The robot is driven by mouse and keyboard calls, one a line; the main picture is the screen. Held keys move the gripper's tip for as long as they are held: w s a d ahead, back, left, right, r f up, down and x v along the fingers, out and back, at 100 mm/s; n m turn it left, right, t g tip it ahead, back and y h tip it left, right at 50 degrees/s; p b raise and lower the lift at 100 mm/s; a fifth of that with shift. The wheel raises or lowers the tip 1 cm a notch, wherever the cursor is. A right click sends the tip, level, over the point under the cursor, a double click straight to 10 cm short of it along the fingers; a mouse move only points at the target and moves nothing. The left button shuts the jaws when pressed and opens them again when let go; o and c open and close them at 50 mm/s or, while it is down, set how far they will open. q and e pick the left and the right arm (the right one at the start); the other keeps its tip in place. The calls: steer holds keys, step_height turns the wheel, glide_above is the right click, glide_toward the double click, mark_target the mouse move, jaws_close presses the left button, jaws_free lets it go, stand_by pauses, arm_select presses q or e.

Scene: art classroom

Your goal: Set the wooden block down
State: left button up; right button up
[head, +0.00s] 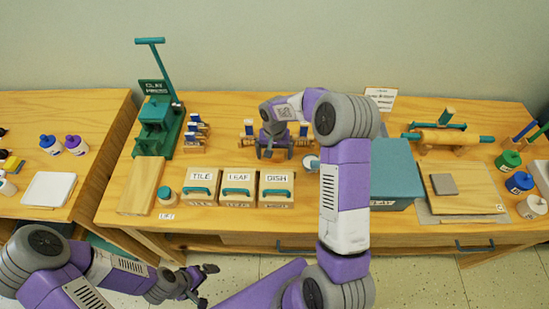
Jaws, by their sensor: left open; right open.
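My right gripper (273,152) is open and points down toward the back of the table, behind the labelled boxes. Small wooden pieces with blue parts (249,128) show on both sides of it; its fingers hide what lies between them. I cannot tell which piece is the wooden block. A flat pale wooden slab (143,186) lies at the left of the table, in front of the green clay press. My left gripper (196,284) is open and empty, low in front of the table, over the floor.
Wooden boxes marked TILE (202,184), LEAF (239,185) and DISH (276,186) stand in front of my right gripper. A green press (157,125) stands at the back left. A teal-lidded bin (394,170) is partly behind my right arm.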

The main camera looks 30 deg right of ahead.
steer(key=shift+f, duration=0.75)
steer(key=shift+r, duration=0.1)
steer(key=shift+c, duration=0.3)
steer(key=c, duration=0.9)
